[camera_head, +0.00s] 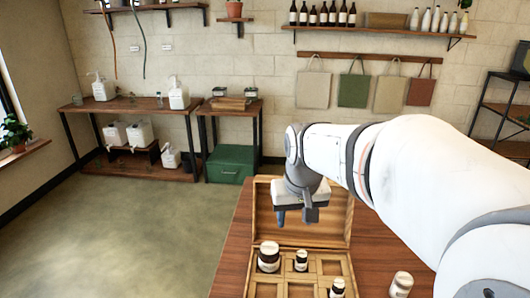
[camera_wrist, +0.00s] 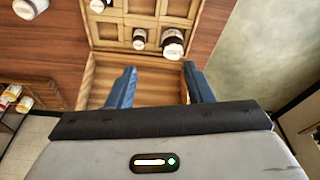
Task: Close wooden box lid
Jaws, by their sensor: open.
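The wooden box (camera_head: 300,250) stands open on the reddish-brown table, its divided compartments facing up. Its lid (camera_head: 338,226) stands raised at the back edge; it also shows in the wrist view (camera_wrist: 150,75). My gripper (camera_head: 295,215) is open and empty, in front of the lid and above the back of the box in the head view. In the wrist view its two blue fingers (camera_wrist: 160,85) are spread apart over the lid. I cannot tell whether they touch it. My gripper and wrist hide part of the lid.
A white-capped jar (camera_head: 401,284) stands on the table (camera_head: 228,270) right of the box. Shelves, a green crate (camera_head: 230,164) and side tables are far behind. The floor at left is clear.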

